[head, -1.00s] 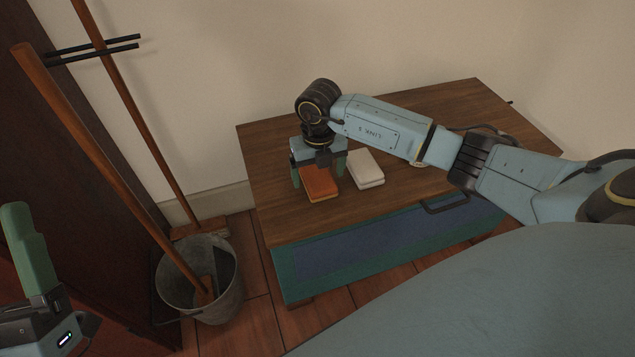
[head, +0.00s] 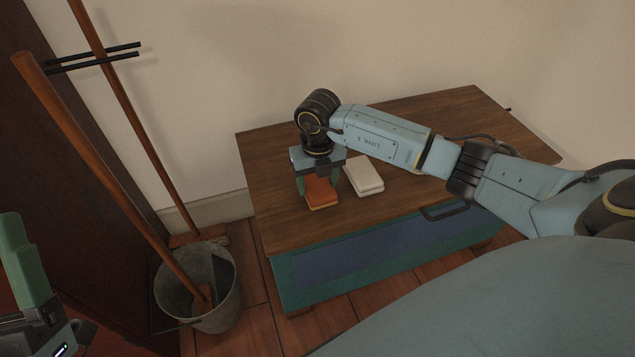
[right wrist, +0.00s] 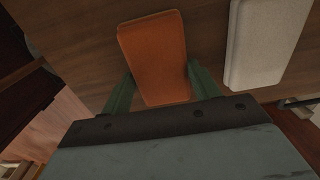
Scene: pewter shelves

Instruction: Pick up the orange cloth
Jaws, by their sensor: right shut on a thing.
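The orange cloth (head: 321,191) is a folded, flat block at the left part of the wooden cabinet top (head: 420,120). My right gripper (head: 320,188) points down over it, with one green finger on each side, shut on it. The right wrist view shows the cloth (right wrist: 155,58) between the two fingers (right wrist: 160,90). I cannot tell for sure whether it is clear of the wood. My left gripper (head: 25,265) shows only partly at the lower left edge; its opening is not visible.
A white folded cloth (head: 363,176) lies just right of the orange one, also in the right wrist view (right wrist: 268,40). A metal bucket (head: 225,305) and long wooden handles (head: 100,160) stand left of the cabinet. A wall is behind. The cabinet top's right side is largely free beyond my arm.

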